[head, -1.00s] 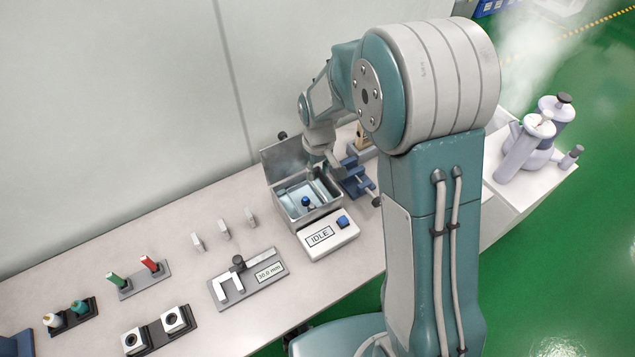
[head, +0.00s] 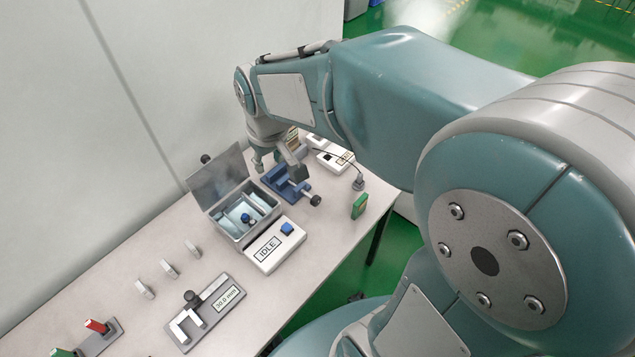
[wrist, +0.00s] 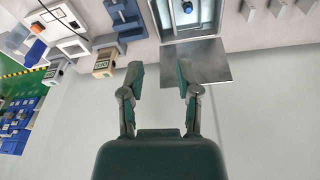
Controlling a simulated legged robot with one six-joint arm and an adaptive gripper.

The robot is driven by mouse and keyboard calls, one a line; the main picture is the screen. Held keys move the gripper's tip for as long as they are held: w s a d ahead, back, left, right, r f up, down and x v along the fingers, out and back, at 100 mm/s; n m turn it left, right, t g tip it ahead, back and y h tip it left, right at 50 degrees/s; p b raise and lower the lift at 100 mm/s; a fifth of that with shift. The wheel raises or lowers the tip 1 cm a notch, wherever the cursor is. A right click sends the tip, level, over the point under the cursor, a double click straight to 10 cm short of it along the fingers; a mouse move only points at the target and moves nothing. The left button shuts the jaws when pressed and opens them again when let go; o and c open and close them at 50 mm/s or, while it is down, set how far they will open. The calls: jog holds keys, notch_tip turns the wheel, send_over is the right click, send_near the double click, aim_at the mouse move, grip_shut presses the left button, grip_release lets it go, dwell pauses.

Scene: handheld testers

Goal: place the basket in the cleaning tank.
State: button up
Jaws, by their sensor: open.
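The cleaning tank (head: 238,236) is a grey metal box on the bench with its lid (head: 217,180) raised. Inside it sits the basket (head: 236,217), a pale metal piece with a blue-topped knob. The tank (wrist: 160,14) and lid (wrist: 205,62) also show in the wrist view, with the knob near the top edge. My gripper (wrist: 161,75) is open and empty, its fingers apart beside and over the lid. In the head view it hangs behind the blue vise, right of the tank, partly hidden by the wrist.
A white control box (head: 275,247) reading IDLE adjoins the tank. A blue vise (head: 285,180), a white tester (head: 330,155) and a green block (head: 359,206) stand to the right. A 30.0 mm gauge (head: 205,312) and small grey blocks lie left. The wall is close behind.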

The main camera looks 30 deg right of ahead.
jog(key=s+d+r+m+t, duration=0.1)
jog(key=s+r, duration=0.2)
jog(key=s, duration=0.4)
jog(key=s+d+r+m+t, duration=0.1)
jog(key=s+d+r+t, duration=0.1)
jog(key=s, duration=0.5)
jog(key=shift+r+m, duration=0.3)
jog(key=shift+r, duration=0.5)
jog(key=shift+s+d, duration=0.1)
